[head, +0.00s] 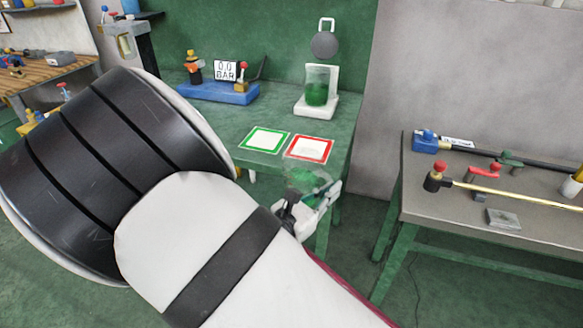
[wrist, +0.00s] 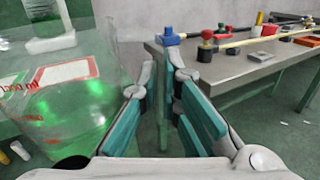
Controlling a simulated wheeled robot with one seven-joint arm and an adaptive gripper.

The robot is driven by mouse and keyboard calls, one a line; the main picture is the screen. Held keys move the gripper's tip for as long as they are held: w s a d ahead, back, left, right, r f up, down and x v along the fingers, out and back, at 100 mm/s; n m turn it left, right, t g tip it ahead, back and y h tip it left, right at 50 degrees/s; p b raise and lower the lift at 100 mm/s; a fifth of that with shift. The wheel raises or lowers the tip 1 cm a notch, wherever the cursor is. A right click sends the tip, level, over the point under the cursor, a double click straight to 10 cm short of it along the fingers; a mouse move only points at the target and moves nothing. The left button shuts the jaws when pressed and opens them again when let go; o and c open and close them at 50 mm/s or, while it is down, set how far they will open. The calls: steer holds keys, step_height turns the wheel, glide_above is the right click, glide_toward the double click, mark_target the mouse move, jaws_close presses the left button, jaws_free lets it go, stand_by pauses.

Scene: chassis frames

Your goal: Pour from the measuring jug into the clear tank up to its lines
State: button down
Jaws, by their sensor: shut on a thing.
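The measuring jug (head: 306,180) is clear with green liquid in it. It is up close at the left of the wrist view (wrist: 85,110), with "1000 ml" marked on its side. My gripper (head: 296,208) is shut on the jug's near side; its teal finger pads show in the wrist view (wrist: 162,105), but the exact grip on the handle is hard to see. The clear tank (head: 318,75) stands on a white stand at the back of the green bench and holds green liquid in its lower part. Its lines are too small to read.
A green-bordered card (head: 264,140) and a red-bordered card (head: 309,149) lie on the green bench (head: 345,135). A blue fixture (head: 218,92) with a "0.0 BAR" display stands behind. A grey table (head: 500,232) with rods and fittings is at the right.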

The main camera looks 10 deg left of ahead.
steer(key=d+f+m+g+h, duration=0.1)
steer(key=d+f+g+h, duration=0.1)
steer(key=d, duration=0.8)
steer(key=d+f+m+g+h, duration=0.1)
steer(key=d+f+m, duration=0.1)
steer(key=d, duration=0.8)
steer(key=shift+f+g+h, duration=0.4)
